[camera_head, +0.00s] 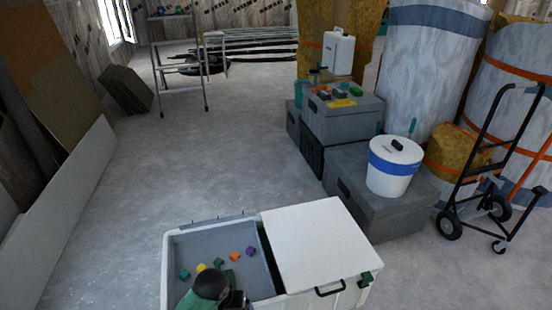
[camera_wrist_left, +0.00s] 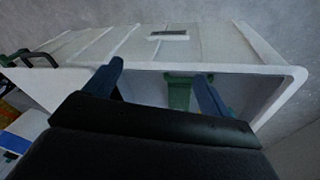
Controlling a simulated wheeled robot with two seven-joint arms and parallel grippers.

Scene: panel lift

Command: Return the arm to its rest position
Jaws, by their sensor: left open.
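My left gripper (camera_wrist_left: 160,85) is open in the left wrist view, with its two dark blue fingers apart and nothing held between them. A white bin (camera_wrist_left: 235,58) lies beyond the fingers, with a green part (camera_wrist_left: 180,92) behind the gap between them; I cannot tell whether a finger touches the bin. In the head view a black and dark green part of my arm (camera_head: 211,285) is over the open left half of the bin (camera_head: 170,262); the fingertips cannot be made out there. My right gripper is in neither view.
A white panel (camera_head: 318,243) covers the bin's right half. Several small coloured cubes (camera_head: 235,256) lie in the open half. Grey cases (camera_head: 375,195), a white bucket (camera_head: 396,168) and a hand truck (camera_head: 490,180) stand to the right. Floor (camera_head: 200,160) behind the bin is clear.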

